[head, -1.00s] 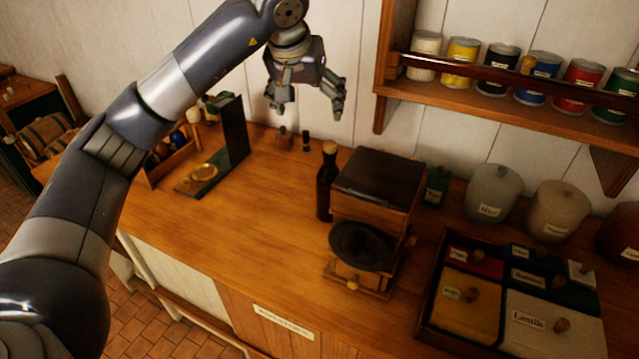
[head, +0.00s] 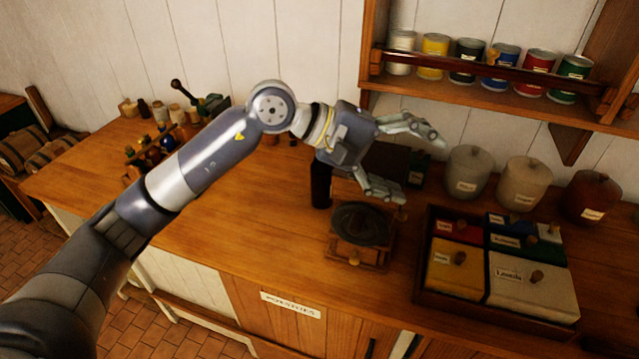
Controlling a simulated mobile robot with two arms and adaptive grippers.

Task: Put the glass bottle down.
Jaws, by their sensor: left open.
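The dark glass bottle (head: 321,186) stands upright on the wooden counter, just left of the coffee grinder (head: 361,228). Its top is hidden behind my left gripper. My left gripper (head: 418,166) is open, its two fingers spread and pointing right, with nothing between them. My right gripper is not in view.
A divided box (head: 424,293) with labelled lids stands at the right front. Lidded jars (head: 467,173) line the wall. A shelf (head: 480,98) with several coloured tins hangs above. The counter (head: 235,215) left of the bottle is clear.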

